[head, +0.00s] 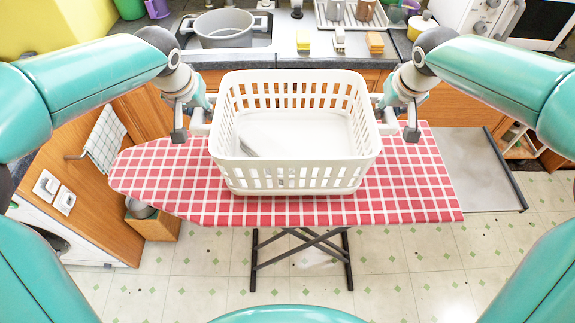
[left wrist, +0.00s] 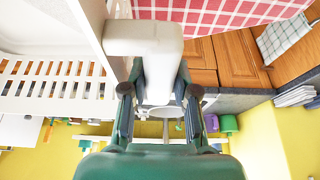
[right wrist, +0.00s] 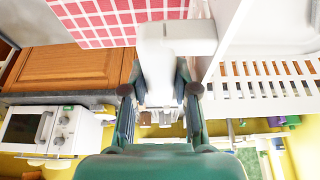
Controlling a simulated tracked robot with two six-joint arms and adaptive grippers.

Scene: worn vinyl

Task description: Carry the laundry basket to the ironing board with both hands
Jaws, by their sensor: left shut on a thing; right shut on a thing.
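The white slatted laundry basket (head: 290,178) is upright over the middle of the ironing board (head: 420,185), which has a red and white checked cover. Whether its base touches the cover is hard to tell. My left gripper (head: 193,125) is shut on the basket's left handle, which shows in the left wrist view (left wrist: 145,38). My right gripper (head: 397,125) is shut on the right handle, seen in the right wrist view (right wrist: 175,38). A thin grey item (head: 248,147) lies inside the basket.
A counter with a grey pot (head: 224,28), sponges (head: 375,42) and a dish rack (head: 345,14) runs behind the board. A grey panel (head: 460,170) extends at the right. A checked towel (head: 106,139) hangs at the left. Tiled floor (head: 400,265) is open in front.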

